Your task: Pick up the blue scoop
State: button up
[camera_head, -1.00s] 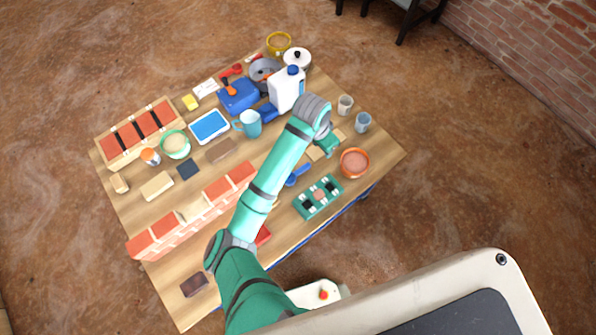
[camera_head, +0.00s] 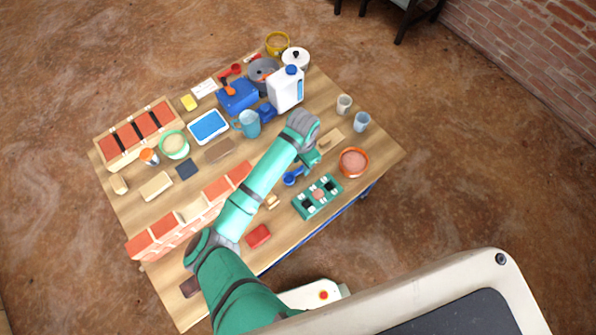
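A blue scoop (camera_head: 292,178) lies on the wooden table (camera_head: 385,158), just behind the teal rack of dark and light pieces (camera_head: 318,197). My gripper (camera_head: 308,162) hangs over the table close above the scoop's right end. The end of my arm hides the fingertips, so I cannot tell whether they are open or touch the scoop.
An orange bowl (camera_head: 353,162) stands right of my gripper, with two cups (camera_head: 361,122) behind it. A white jug (camera_head: 286,90) and a light blue mug (camera_head: 248,124) stand farther back. A brick wall piece (camera_head: 190,212) lies left of my arm.

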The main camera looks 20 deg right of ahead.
aim_at(302, 167)
jog(key=shift+d+f, duration=0.1)
jog(key=shift+f, duration=1.45)
grip_shut()
jog(key=shift+w, duration=0.1)
jog(key=shift+r, duration=0.1)
